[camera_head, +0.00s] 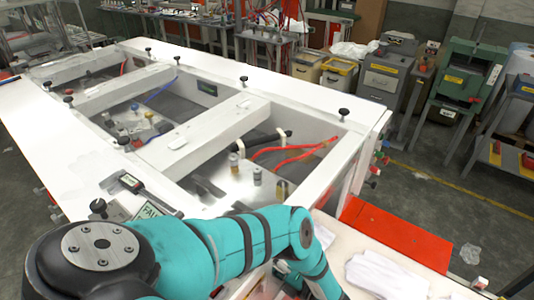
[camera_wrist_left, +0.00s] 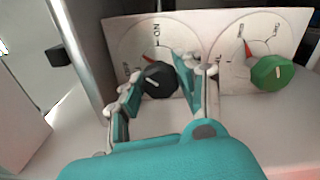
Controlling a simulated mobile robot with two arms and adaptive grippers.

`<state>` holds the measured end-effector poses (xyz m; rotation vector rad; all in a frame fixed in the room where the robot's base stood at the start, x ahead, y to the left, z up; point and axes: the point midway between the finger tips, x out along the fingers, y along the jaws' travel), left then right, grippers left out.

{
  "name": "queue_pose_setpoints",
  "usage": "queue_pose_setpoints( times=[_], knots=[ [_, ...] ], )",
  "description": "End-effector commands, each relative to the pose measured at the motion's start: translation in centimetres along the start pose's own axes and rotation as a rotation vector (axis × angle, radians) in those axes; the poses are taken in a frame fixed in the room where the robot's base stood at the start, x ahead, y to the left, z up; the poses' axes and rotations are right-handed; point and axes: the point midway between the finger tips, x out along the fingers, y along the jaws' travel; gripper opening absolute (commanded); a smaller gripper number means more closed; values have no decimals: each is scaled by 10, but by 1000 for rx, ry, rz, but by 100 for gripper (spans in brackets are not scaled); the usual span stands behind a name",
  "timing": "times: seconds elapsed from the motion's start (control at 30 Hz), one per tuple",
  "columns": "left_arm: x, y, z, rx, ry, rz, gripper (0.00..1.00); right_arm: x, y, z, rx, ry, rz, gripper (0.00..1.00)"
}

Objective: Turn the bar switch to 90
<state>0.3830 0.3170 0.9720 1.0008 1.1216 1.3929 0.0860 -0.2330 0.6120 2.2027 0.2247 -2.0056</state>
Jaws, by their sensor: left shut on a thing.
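In the left wrist view a black round knob (camera_wrist_left: 159,80) with a white bar mark sits on a white dial panel (camera_wrist_left: 135,22). A red mark and the word ON show above it. The knob's white bar is slanted, its upper end leaning right. My left gripper (camera_wrist_left: 162,76) has one finger on each side of this knob and is shut on it. I cannot read a 90 mark on the dial. In the head view my teal arm bends away to the lower right, and its gripper is hidden.
A green knob (camera_wrist_left: 271,73) with its own dial is just right of the black one. A metal post (camera_wrist_left: 82,50) stands close on the left. In the head view a white framed bench (camera_head: 215,135) fills the middle, beside a red panel (camera_head: 395,233) and white gloves (camera_head: 385,275).

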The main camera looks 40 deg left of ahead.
Motion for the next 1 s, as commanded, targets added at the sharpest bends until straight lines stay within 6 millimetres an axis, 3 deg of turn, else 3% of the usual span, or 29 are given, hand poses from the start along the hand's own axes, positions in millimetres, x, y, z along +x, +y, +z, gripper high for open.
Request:
queue_pose_setpoints(
  times=[0.6,1.0],
  knots=[
    [1,1,3,569,-4,7,2,0,3,0,0,-1,3,0],
    [1,1,3,823,-3,7,2,0,4,1,0,-1,5,0]
  ],
)
